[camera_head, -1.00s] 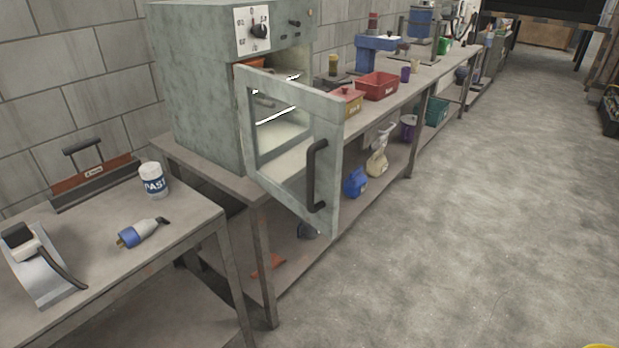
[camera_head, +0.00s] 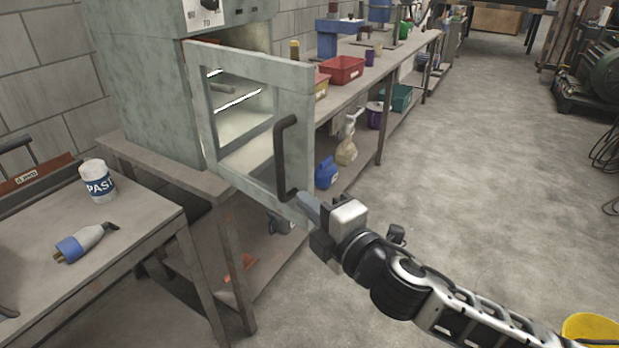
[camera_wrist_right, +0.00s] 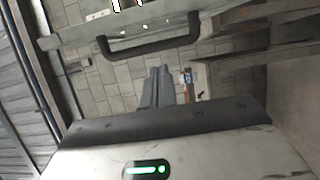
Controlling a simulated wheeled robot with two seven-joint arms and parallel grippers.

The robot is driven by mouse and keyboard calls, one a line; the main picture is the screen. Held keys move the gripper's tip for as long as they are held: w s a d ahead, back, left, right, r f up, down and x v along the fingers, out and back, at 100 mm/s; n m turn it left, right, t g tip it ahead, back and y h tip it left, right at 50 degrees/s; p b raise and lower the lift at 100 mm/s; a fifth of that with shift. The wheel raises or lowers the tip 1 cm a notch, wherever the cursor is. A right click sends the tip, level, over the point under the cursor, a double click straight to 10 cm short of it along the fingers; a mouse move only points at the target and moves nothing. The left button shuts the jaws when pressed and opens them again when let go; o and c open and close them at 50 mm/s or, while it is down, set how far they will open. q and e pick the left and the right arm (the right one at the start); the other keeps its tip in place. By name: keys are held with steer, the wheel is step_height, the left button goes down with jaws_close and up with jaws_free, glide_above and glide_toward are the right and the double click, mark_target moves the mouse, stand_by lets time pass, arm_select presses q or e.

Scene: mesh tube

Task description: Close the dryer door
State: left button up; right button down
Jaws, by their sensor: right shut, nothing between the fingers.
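The grey-green dryer (camera_head: 150,85) stands on a bench at the left in the head view. Its framed door (camera_head: 208,115) is open and swung out toward me, with a lit inside showing through the window. A black handle (camera_head: 281,160) is on the door's outer face; the handle also shows in the right wrist view (camera_wrist_right: 150,52). My right gripper (camera_head: 303,201) is shut and empty. In the head view its fingertips appear at the low end of the handle, near the door's lower corner; I cannot tell if they touch. My left gripper is not in view.
A nearer table (camera_head: 150,225) at the left holds a white paste can (camera_head: 97,182) and a blue-grey tool (camera_head: 85,243). A red bin (camera_head: 342,70) stands on the long bench beyond the door. The floor to the right is open, with a yellow object (camera_head: 590,332) at the corner.

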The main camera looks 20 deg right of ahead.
mark_target(310, 181)
steer(key=x, duration=0.4)
steer(key=shift+r+p, duration=0.1)
steer(key=shift+p, duration=0.2)
steer(key=w+d, duration=0.2)
steer(key=shift+d, duration=0.35)
steer(key=shift+w+d, duration=0.25)
steer(key=shift+d, duration=0.15)
steer(key=shift+d, duration=0.1)
